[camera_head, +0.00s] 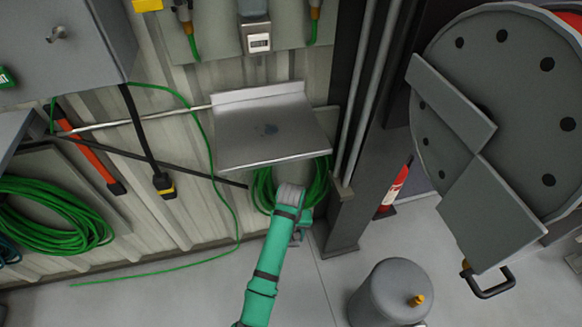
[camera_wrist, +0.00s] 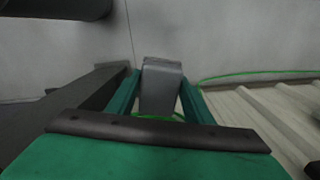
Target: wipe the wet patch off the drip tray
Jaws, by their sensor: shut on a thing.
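The drip tray (camera_head: 240,150) is a grey metal shelf with a raised back edge, fixed to the corrugated wall in the head view. A small bluish wet patch (camera_head: 268,129) lies near its middle. In the wrist view my gripper (camera_wrist: 160,82) has its teal fingers shut on a grey pad (camera_wrist: 161,88); I cannot tell its material. In the head view my teal arm reaches up to just below the tray's front edge, in front of a hanging green hose. My fingers and the pad are mostly hidden there, and neither is seen on the tray.
A dark post (camera_head: 342,215) with pipes stands right of the tray. A grey cylinder (camera_head: 388,290) and a red fire extinguisher (camera_head: 396,184) stand on the floor. A large flanged disc (camera_head: 520,75) fills the right. A green hose coil (camera_head: 60,225) hangs at left.

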